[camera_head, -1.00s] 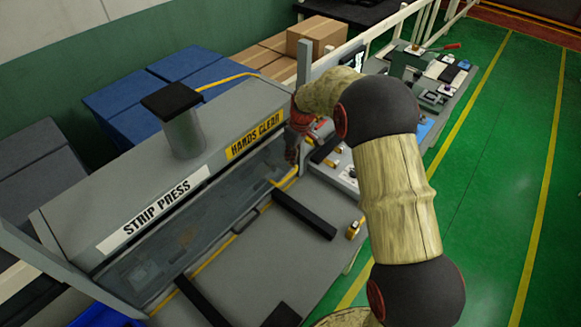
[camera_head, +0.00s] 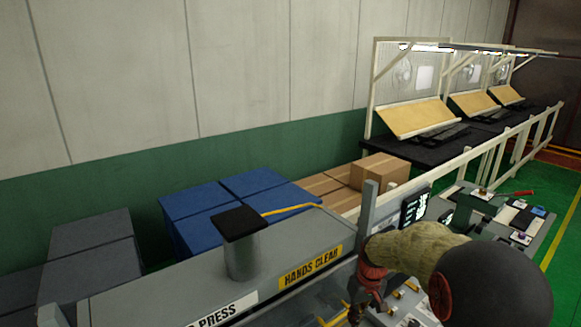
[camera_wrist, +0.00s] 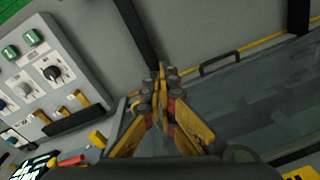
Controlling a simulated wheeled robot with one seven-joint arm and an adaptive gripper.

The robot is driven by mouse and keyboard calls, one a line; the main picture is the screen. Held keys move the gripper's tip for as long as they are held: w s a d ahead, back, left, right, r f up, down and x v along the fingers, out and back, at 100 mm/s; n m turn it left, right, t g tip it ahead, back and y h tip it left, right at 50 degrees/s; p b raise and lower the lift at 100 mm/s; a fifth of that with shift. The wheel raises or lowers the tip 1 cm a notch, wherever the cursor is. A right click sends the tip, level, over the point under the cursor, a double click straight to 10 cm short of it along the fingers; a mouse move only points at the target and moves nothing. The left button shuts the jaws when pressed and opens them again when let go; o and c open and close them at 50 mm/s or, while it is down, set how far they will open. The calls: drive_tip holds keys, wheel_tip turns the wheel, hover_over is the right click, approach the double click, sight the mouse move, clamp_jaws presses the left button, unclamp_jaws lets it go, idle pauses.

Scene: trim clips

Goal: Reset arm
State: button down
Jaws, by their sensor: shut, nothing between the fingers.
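My gripper (camera_wrist: 160,85) is shut and empty in the wrist view, its yellow and dark fingers meeting in front of the press. In the head view my gripper (camera_head: 358,308) is small and partly cut off at the bottom edge, just right of the strip press (camera_head: 175,285). The press is a grey housing with "STRIP PRESS" and "HANDS CLEAR" labels and a black-capped cylinder on top. In the wrist view its clear guard (camera_wrist: 255,110) lies to the right of the fingers, with a dark handle (camera_wrist: 220,62) at its edge.
A control panel (camera_wrist: 45,75) with buttons and a knob is left of my gripper. Blue boxes (camera_head: 200,215), grey boxes (camera_head: 85,250) and cartons (camera_head: 380,172) stand behind the press. A bench with tools (camera_head: 515,220) is at the right. Tilted workstations (camera_head: 415,118) line the back wall.

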drive_tip(key=s+r+m+t+b, duration=0.1)
drive_tip(key=s+t+b, duration=0.1)
drive_tip(key=s+b, duration=0.7)
drive_tip(key=s+r+m+t+h+b, duration=0.1)
drive_tip(key=s+b, duration=0.8)
drive_tip(key=s, duration=1.1)
drive_tip(key=shift+s+a+m+t+b, duration=0.2)
drive_tip(key=shift+s+m+t+b, duration=0.25)
drive_tip(key=shift+t, duration=0.75)
drive_tip(key=shift+r, duration=0.1)
